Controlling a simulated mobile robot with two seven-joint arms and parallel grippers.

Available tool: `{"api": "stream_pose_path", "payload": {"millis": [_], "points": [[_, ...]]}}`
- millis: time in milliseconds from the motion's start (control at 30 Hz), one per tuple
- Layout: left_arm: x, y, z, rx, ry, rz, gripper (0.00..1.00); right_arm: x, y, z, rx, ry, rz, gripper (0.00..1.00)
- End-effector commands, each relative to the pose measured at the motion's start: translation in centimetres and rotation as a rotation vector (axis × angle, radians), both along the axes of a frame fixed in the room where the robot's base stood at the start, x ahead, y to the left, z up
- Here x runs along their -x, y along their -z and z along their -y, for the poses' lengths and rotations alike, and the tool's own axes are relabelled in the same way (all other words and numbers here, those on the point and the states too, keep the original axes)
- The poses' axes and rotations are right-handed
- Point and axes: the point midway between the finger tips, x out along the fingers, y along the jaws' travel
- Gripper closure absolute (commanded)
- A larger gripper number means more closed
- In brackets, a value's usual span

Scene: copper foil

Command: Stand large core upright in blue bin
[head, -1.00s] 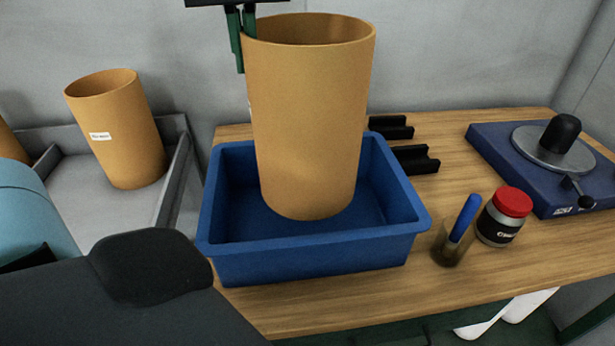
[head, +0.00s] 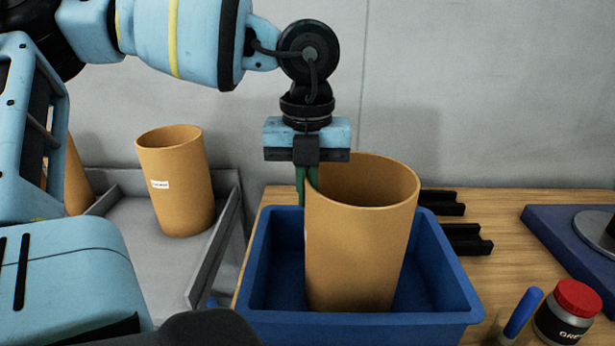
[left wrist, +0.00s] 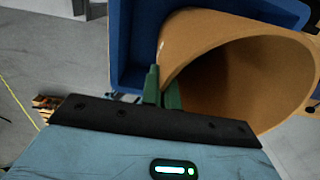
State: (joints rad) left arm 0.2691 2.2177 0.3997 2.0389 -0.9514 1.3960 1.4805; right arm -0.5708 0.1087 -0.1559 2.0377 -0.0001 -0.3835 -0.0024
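The large core (head: 360,250), an orange-brown hollow cylinder, stands about upright inside the blue bin (head: 262,265), its open top well above the bin's rim. Its bottom end is at or behind the front rim, so I cannot tell whether it touches the bin's floor. My left gripper (head: 307,190) points down at the core's left rim, green fingers astride the wall and closed on it. The left wrist view also shows the fingers (left wrist: 162,90) at the rim of the core (left wrist: 225,75), with the blue bin (left wrist: 130,50) beyond. My right gripper is out of view.
Another labelled core (head: 178,190) leans in a grey tray (head: 150,265) on the left, with part of another behind it. A red-lidded jar (head: 567,312), a cup with a blue marker (head: 522,312) and a blue device (head: 570,235) are right.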

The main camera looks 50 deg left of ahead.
Motion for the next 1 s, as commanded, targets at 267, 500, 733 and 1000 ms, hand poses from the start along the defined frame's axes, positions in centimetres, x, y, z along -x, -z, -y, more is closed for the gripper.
{"api": "stream_pose_path", "payload": {"millis": [267,500,733,1000], "points": [[-0.1,0.1,0.0,0.001,0.0,0.006,1.0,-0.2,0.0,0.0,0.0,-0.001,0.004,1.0],[0.0,0.4,0.0,0.0,0.0,0.003,0.81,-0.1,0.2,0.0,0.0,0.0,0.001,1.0],[0.0,0.3,0.0,0.0,0.0,0.003,0.76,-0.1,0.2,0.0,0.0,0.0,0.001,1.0],[-0.1,-1.0,0.0,-0.003,0.0,0.008,0.76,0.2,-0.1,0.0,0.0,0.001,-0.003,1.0]]}}
